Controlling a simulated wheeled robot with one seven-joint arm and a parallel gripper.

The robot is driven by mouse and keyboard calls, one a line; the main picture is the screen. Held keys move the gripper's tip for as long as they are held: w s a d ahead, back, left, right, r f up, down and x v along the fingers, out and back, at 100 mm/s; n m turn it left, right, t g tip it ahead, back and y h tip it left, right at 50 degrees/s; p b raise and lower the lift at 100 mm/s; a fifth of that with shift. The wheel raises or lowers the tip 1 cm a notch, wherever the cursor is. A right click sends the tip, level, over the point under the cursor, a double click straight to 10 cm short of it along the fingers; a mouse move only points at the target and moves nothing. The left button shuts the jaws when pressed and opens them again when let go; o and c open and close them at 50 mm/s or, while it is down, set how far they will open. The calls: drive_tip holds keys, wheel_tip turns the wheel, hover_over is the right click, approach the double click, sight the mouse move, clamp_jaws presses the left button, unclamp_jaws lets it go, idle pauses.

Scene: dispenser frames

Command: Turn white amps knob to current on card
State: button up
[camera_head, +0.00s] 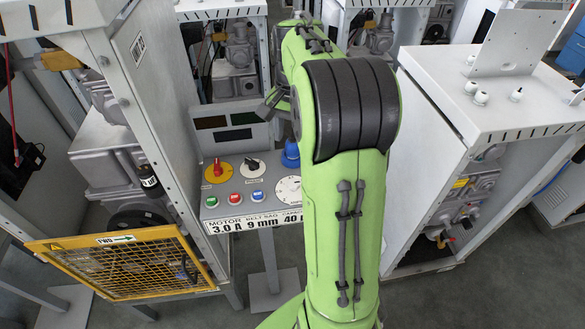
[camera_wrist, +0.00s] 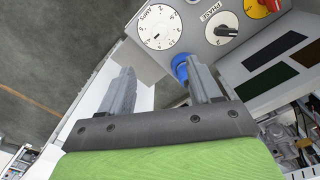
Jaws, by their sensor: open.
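The white amps knob (camera_wrist: 160,26) is a round dial with black figures on the grey panel; its setting is too small to read surely. In the head view the dial (camera_head: 288,190) is partly hidden by my arm. The card (camera_head: 250,222) on the panel's front edge reads MOTOR 3.0 A, BELT SAG 9 mm and CAPACITY 40, its right end hidden. My gripper (camera_wrist: 159,67) is open, its two fingers apart with nothing held. It points toward the panel, apart from the dial. In the head view my gripper (camera_head: 271,104) shows in part above the panel.
A blue mushroom-shaped part (camera_head: 291,153) stands beside the dial, close to my right finger in the wrist view. The panel also has a black phase knob (camera_head: 250,166), a red knob on yellow (camera_head: 217,171) and several push buttons. A yellow mesh guard (camera_head: 125,263) stands at left.

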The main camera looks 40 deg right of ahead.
sight(293, 183)
wheel_tip(293, 183, down, 16)
drive_tip(key=shift+f+b, duration=0.1)
drive_tip(key=shift+b, duration=1.1)
drive_tip(key=c, duration=1)
